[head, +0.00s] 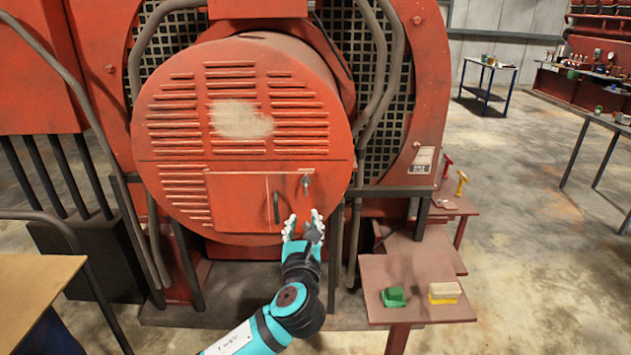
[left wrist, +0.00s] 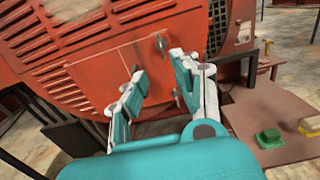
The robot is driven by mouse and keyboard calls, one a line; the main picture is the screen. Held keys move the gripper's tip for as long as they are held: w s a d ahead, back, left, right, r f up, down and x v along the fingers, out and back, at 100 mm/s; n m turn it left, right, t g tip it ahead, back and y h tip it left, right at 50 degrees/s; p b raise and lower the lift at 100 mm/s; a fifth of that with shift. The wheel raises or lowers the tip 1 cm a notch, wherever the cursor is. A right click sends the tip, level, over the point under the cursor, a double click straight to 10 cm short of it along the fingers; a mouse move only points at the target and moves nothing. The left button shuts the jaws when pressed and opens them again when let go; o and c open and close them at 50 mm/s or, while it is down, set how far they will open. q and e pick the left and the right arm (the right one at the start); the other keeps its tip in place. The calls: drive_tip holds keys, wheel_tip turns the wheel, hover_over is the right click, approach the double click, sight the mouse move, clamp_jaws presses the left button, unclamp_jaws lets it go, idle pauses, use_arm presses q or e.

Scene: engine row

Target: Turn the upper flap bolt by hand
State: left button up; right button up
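The upper flap bolt (head: 306,182) is a small grey piece at the upper right of the rectangular flap (head: 238,198) on the round red louvred cover. In the left wrist view the bolt (left wrist: 160,42) shows just beyond the fingertips, between them. My left gripper (head: 303,219) is open and empty, pointing up at the cover just below the bolt. It appears apart from the bolt. A second small grey piece (left wrist: 176,97) shows lower on the cover between the fingers. A dark handle (head: 276,207) is on the flap left of the bolt. My right gripper is out of view.
A small brown table (head: 415,310) with a green block (head: 393,297) and a yellow block (head: 445,293) stands right of my left arm. Dark pipes (head: 352,240) run down beside the cover. A wooden table edge (head: 35,280) is at the left. Open floor lies farther right.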

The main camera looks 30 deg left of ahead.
sight(306, 184)
use_arm(q)
drive_tip(key=p+x, duration=0.3)
drive_tip(key=x, duration=1.3)
drive_tip(key=shift+w+a+f+p, duration=0.1)
drive_tip(key=shift+w+a+p, duration=0.05)
drive_tip(key=shift+w+p, duration=0.2)
drive_tip(key=shift+s, duration=0.1)
clamp_jaws()
